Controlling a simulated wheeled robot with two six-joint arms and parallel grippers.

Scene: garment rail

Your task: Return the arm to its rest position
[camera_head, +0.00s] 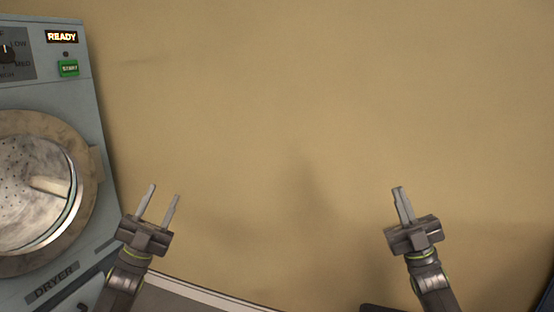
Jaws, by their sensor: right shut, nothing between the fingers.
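My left gripper (162,205) is in the lower left of the head view, in front of the dryer's right edge and the wall. Its two fingers stand apart, pointing up, with nothing between them. My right gripper (403,205) is in the lower right, in front of the bare wall. Its fingers are together, pointing up, and it holds nothing. Both arms come up from the bottom edge, and their lower links are out of view.
A grey-blue dryer (88,125) stands at the left, with a lit READY sign (62,37), a green START button (68,69) and a round door (85,180). A tan wall (290,100) fills the rest. Dark edges show at the bottom right.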

